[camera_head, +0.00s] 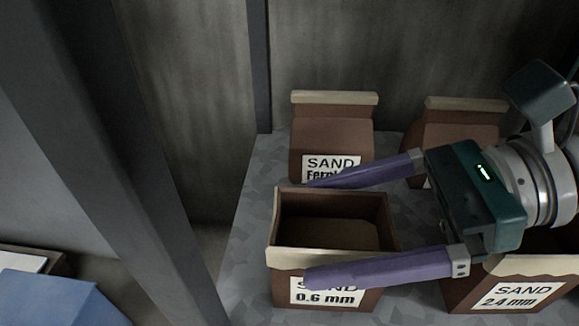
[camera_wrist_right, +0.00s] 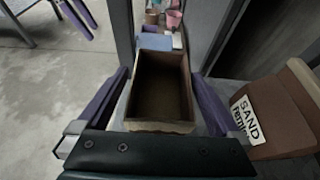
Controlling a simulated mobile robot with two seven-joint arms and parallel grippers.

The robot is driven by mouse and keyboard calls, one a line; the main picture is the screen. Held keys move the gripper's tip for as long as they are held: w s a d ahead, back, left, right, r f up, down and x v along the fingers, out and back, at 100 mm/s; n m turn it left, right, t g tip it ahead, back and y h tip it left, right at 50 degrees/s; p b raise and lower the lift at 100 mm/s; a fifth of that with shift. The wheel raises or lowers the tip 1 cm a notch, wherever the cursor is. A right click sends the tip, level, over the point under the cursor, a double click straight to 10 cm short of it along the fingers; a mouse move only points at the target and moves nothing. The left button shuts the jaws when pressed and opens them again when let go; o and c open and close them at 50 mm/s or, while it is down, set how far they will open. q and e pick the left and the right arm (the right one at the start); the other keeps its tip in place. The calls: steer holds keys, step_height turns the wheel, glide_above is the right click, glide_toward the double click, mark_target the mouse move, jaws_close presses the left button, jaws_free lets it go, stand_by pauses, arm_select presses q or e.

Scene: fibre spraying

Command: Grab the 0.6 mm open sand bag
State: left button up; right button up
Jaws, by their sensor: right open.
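The open sand bag labelled 0.6 mm (camera_head: 377,303) stands upright on a grey surface, brown with a pale folded rim. Its open top shows sand inside. My right gripper (camera_head: 311,232) is open, with one purple finger across the bag's labelled front and the other along its far side. The front finger partly covers the label. In the right wrist view the bag (camera_wrist_right: 160,127) stands between the two spread fingers (camera_wrist_right: 163,78). I cannot tell whether either finger touches it. Two purple strips at the wrist view's top left look like my left gripper (camera_wrist_right: 77,14); its opening is unclear.
A closed bag labelled SAND (camera_head: 333,139) stands right behind. An open 2.4 mm bag (camera_head: 470,291) is at the right, with another closed bag (camera_head: 463,133) behind it. A dark post (camera_head: 125,150) rises at the left. A blue object (camera_head: 55,298) sits at lower left.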

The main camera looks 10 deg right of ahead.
steer(key=shift+w+a+f, duration=0.1)
steer(key=shift+w+a, duration=0.05)
steer(key=shift+a, duration=0.2)
steer(key=shift+d, duration=0.1)
steer(key=shift+c, duration=0.4)
jaws_close()
